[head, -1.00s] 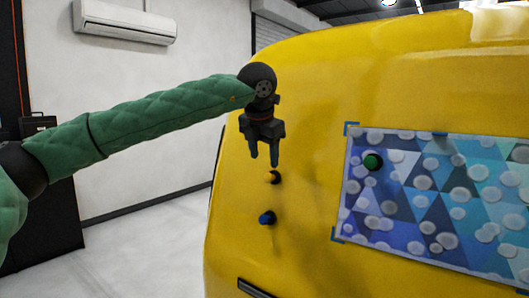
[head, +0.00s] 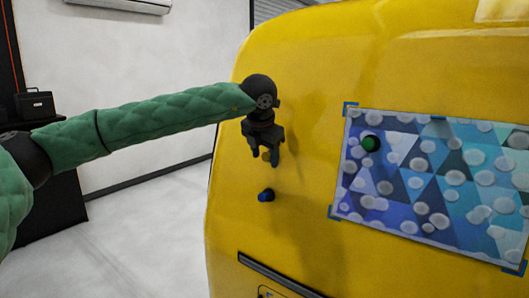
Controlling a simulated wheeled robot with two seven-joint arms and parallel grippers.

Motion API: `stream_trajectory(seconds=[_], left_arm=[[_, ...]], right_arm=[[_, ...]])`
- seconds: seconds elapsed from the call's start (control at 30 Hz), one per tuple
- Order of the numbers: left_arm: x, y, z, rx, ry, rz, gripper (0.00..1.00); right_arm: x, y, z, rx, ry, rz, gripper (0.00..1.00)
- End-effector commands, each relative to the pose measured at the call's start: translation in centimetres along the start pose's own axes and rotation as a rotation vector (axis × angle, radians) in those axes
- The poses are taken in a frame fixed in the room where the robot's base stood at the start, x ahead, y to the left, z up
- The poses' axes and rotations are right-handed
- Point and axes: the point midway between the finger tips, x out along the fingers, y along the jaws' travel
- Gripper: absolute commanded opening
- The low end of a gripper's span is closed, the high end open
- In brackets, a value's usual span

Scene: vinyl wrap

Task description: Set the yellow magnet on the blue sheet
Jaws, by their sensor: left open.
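The yellow magnet (head: 266,156) is on the yellow vehicle panel, partly hidden between the fingers of my left gripper (head: 265,159). The gripper is open, pointing down, with its fingers around or just in front of the magnet; I cannot tell whether they touch it. The blue sheet (head: 410,205) is a patterned rectangle of blue triangles and pale dots on the panel at the right, with blue corner marks. A green magnet (head: 370,143) sits on its upper left part. My right gripper is not in view.
A blue magnet (head: 266,195) is on the panel just below my left gripper. A dark slot-like strip (head: 281,274) runs along the panel lower down. The yellow panel (head: 305,180) between gripper and sheet is clear.

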Motion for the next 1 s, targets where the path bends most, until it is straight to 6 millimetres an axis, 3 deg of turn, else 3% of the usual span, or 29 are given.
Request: stream_trajectory(seconds=[0.07, 0.3, 0.33, 0.47, 1.0], left_arm=[[-0.02, 0.0, 0.0, 0.0, 0.0, 0.0, 0.48], [-0.05, 0.01, 0.02, 0.0, 0.0, 0.0, 0.03], [-0.06, 0.01, 0.02, 0.0, -0.001, 0.0, 0.24], [-0.07, 0.02, 0.03, 0.0, -0.001, 0.0, 0.0], [-0.24, 0.03, -0.29, 0.0, -0.001, 0.0, 0.0]], right_arm=[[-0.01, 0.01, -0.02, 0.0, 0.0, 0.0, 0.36], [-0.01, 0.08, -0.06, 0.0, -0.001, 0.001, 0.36], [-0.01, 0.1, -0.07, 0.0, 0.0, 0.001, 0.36], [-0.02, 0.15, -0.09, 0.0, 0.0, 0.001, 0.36], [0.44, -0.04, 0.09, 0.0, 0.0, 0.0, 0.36]])
